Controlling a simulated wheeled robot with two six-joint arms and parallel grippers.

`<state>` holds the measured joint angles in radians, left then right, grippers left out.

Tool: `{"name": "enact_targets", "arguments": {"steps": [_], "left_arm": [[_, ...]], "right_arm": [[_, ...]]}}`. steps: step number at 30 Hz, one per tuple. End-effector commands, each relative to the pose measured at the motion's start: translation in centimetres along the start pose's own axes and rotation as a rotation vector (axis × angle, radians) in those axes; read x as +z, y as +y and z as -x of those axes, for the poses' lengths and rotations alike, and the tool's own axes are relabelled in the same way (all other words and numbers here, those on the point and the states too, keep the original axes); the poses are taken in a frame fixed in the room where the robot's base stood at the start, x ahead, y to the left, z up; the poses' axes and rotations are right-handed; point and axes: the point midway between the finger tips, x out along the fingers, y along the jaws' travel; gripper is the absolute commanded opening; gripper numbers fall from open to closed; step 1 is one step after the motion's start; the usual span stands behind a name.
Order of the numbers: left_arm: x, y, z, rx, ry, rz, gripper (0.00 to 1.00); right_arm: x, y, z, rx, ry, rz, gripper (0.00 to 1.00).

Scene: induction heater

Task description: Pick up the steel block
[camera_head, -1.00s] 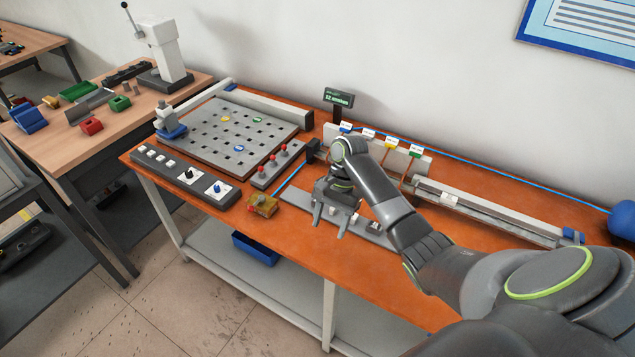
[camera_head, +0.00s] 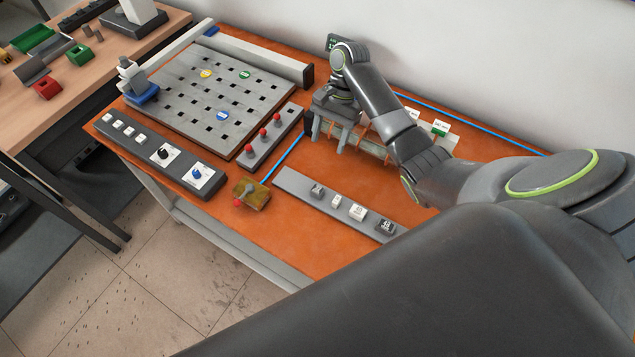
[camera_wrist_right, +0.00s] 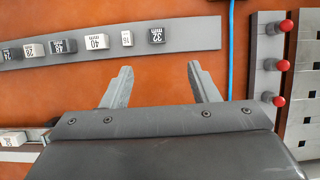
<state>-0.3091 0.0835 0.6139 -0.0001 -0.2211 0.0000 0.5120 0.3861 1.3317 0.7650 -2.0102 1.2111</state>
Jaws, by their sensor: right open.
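Several labelled blocks stand in a row on a grey strip (camera_head: 294,182) on the orange bench. Some are dark, such as the 32 mm block (camera_wrist_right: 156,35) and the 48 mm block (camera_head: 384,227). Others are pale, such as the 40 mm block (camera_wrist_right: 97,41) and a small block (camera_head: 337,201). I cannot tell which is the steel block. My right gripper (camera_head: 328,146) is open and empty behind the row, towards the wall. In the right wrist view its fingers (camera_wrist_right: 161,68) point at the strip, apart from the blocks. My left gripper is not in view.
A grid plate (camera_head: 215,95) and a panel with red knobs (camera_head: 262,146) lie to the left. A control strip with dials (camera_head: 150,148) runs along the bench front. A yellowish part (camera_head: 252,194) lies near the strip's left end. Orange bench between gripper and blocks is clear.

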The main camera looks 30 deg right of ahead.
Motion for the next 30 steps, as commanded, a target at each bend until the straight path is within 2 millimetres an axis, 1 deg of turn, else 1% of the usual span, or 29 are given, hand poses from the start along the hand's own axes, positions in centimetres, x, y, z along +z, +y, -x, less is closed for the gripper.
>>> {"name": "enact_targets", "arguments": {"steps": [1,7,13,16,21,26,29,30], "left_arm": [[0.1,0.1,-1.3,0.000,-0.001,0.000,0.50],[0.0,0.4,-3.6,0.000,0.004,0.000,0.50],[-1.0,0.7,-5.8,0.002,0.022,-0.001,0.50],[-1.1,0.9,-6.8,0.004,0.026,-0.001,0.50],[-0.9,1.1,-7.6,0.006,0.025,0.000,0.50],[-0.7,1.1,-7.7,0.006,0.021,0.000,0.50],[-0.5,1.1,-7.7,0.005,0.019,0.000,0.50],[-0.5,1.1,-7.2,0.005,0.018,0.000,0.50]], "right_arm": [[-0.2,0.0,-1.5,0.000,0.000,0.001,0.55],[-0.2,0.0,-4.6,0.000,-0.001,0.000,0.55],[-0.2,0.0,-7.6,0.000,0.000,0.000,0.55],[-0.2,0.1,-8.9,0.000,0.000,0.000,0.55],[-0.1,0.0,-10.1,0.000,0.000,0.000,0.55],[0.0,0.1,-10.7,0.000,0.000,-0.001,0.55],[0.0,0.4,-12.1,0.002,-0.003,-0.002,0.55],[0.1,0.5,-12.5,0.002,-0.003,-0.002,0.55]]}}
